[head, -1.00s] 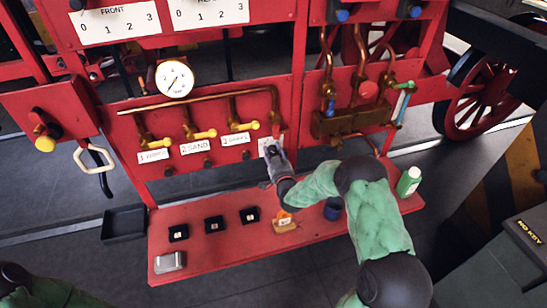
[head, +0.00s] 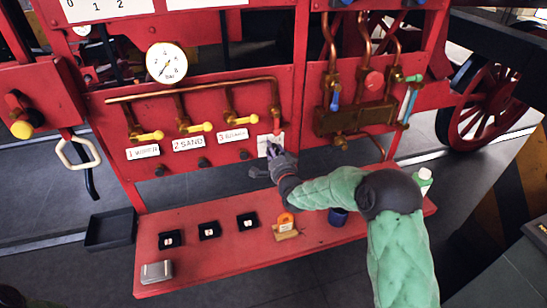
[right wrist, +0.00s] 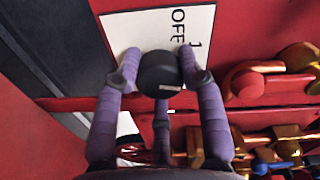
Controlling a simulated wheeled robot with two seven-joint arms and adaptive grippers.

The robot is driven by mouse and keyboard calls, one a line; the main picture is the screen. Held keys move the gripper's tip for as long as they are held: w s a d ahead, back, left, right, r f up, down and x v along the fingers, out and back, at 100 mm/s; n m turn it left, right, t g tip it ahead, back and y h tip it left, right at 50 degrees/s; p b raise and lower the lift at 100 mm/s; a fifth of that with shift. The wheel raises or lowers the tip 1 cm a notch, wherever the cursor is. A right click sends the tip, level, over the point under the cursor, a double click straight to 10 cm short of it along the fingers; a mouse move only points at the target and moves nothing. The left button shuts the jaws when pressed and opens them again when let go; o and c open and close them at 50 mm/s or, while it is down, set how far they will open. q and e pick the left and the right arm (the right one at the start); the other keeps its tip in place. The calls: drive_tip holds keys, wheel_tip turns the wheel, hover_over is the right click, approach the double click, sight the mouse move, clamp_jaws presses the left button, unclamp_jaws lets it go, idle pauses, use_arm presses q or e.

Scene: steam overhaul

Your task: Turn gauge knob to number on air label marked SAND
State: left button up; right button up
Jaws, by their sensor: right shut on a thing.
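The SAND label (head: 188,143) reads "2 SAND" and sits on the red panel under a yellow-handled valve, between two other numbered labels. The gauge knob (right wrist: 161,74) is black and round with a small white mark, in front of a white plate (right wrist: 195,20) that shows "OFF" and "1". The rest of the plate's markings are hidden. My right gripper (right wrist: 160,80) is shut on the knob, with purple fingers on both sides and one below. In the head view it is at the white plate (head: 268,140), right of the labels.
A round white gauge (head: 166,62) stands above the labels. The red shelf (head: 200,268) below holds several small black boxes, an orange-topped item (head: 286,224) and a metal tin (head: 157,272). Yellow valve handles (head: 152,136) and copper pipes stick out from the panel.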

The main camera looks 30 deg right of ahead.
drive_tip(key=shift+m+b, duration=0.55)
drive_tip(key=shift+m, duration=0.05)
drive_tip(key=shift+r, duration=0.1)
drive_tip(key=o, duration=1.2)
drive_tip(key=shift+c, duration=0.2)
drive_tip(key=shift+s, duration=0.15)
drive_tip(key=v, duration=1.1)
drive_tip(key=shift+s, duration=0.35)
drive_tip(key=shift+a, duration=0.1)
